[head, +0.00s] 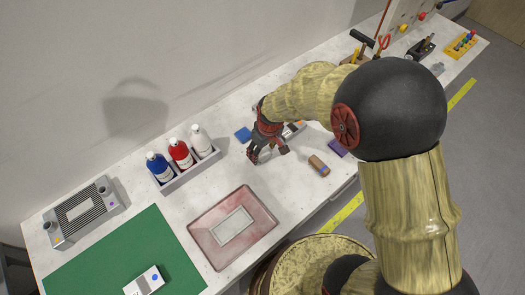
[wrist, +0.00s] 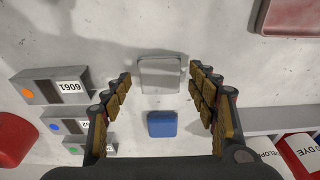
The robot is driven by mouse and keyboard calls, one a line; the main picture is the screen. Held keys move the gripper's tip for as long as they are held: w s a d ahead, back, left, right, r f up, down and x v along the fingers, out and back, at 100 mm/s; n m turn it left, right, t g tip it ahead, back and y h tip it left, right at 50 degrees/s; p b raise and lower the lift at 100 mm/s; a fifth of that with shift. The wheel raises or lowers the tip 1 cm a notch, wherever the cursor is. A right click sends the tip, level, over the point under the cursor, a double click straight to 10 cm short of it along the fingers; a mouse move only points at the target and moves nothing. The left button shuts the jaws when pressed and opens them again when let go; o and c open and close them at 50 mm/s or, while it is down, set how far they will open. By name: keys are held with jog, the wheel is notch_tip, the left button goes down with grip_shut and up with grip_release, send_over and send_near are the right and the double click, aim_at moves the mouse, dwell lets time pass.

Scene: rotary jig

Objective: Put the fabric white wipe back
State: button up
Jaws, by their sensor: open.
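In the wrist view a pale grey-white square (wrist: 160,74) lies flat on the table, between and just beyond my fingertips. It looks like the white wipe, though I cannot tell its fabric. My gripper (wrist: 160,85) is open and empty, with one finger on each side of the square. In the head view my gripper (head: 268,154) points down over the table, right of the bottle rack, and the pale square cannot be made out there. A blue folded pad (wrist: 161,124) lies close behind the square; it also shows in the head view (head: 243,134).
A rack (head: 190,180) with blue, red and white bottles stands left of my gripper. A reddish tray (head: 263,207) lies in front of it. Grey labelled boxes (wrist: 55,85) stand on the other side. A brown block (head: 319,165) and a purple pad (head: 338,147) lie near the front edge.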

notch_tip(320, 180, up, 11)
jog(key=s+d+p, duration=0.1)
jog(key=p, duration=0.1)
jog(key=shift+s, duration=0.3)
notch_tip(320, 180, up, 5)
jog(key=m, duration=0.1)
send_over(266, 157)
jog(key=d, duration=0.2)
jog(key=s+d+r+m+t, duration=0.2)
jog(key=s+d+r, duration=0.3)
jog(key=r, duration=0.4)
jog(key=s+d+r+m+t, duration=0.1)
jog(key=s+d+r+m, duration=0.1)
jog(key=s, duration=0.4)
jog(key=s+d+r+m+t+h, duration=0.1)
jog(key=s+d+r, duration=0.3)
jog(key=s, duration=0.3)
jog(key=shift+r+m, duration=0.4)
jog(key=shift+r, duration=0.5)
jog(key=shift+f+b, duration=0.45)
jog(key=shift+f, duration=0.15)
